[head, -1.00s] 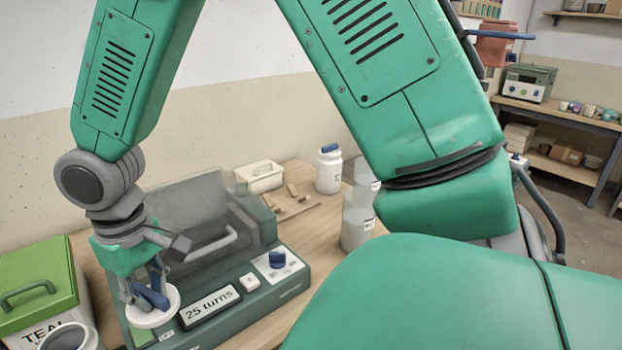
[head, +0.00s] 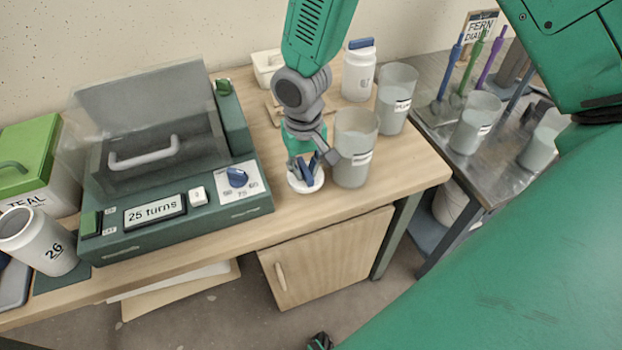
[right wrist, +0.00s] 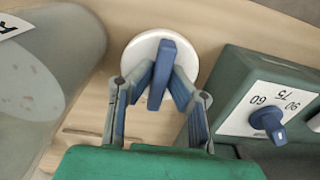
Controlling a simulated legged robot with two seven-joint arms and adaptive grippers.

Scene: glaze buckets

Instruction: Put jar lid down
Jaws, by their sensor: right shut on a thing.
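The jar lid (head: 294,184) is a white disc with a blue bar handle. It also shows in the right wrist view (right wrist: 140,47). My right gripper (head: 306,168) points down and is shut on the blue handle, one finger on each side (right wrist: 160,82). The lid is low over the wooden table (head: 285,222), between the green machine and a grey cup; I cannot tell if it touches the wood. A white jar marked 26 (head: 42,243) stands at the far left without a lid.
The green machine (head: 165,228) reads "25 turns" and its clear cover is raised. Grey cups (head: 352,150) stand close right of the lid. A lidded white jar (head: 357,78) is behind. Bare wood lies in front of the lid. A metal table (head: 455,165) holds tools and cups.

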